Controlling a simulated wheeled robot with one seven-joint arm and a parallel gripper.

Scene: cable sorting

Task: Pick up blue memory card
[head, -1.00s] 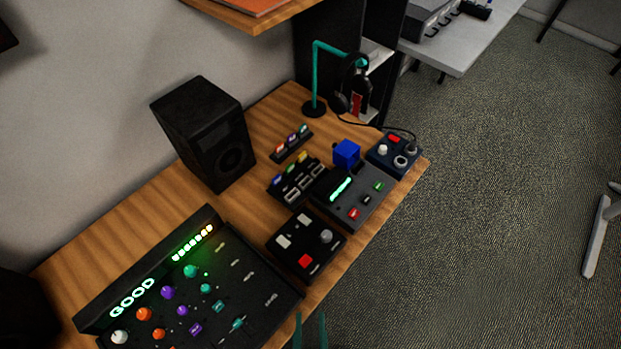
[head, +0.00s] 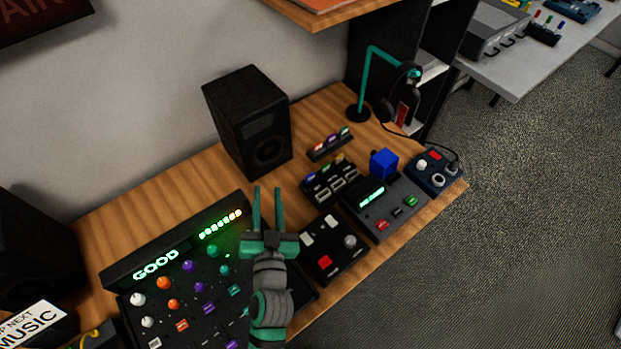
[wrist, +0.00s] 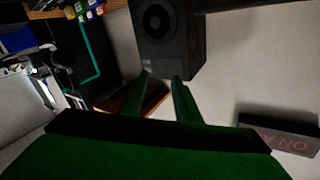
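A small blue card (head: 309,178) stands at the left end of the front black card rack (head: 331,186), with green and yellow cards beside it. It is tiny in the head view. My gripper (head: 267,193) is open and empty, its two teal fingers pointing away from the robot. It appears left of the rack, over the mixer's right side, apart from the card. In the wrist view, which looks upside down, the open fingers (wrist: 161,79) point towards the speaker. Small coloured pieces show at that view's top left; I cannot tell which is the blue card.
A second card rack (head: 330,146) is behind. A blue cube (head: 384,163) sits by a grey device (head: 385,208). A black button box (head: 332,252), a mixer (head: 190,292), a speaker (head: 248,122) and a teal headphone stand (head: 359,85) crowd the wooden desk (head: 140,199).

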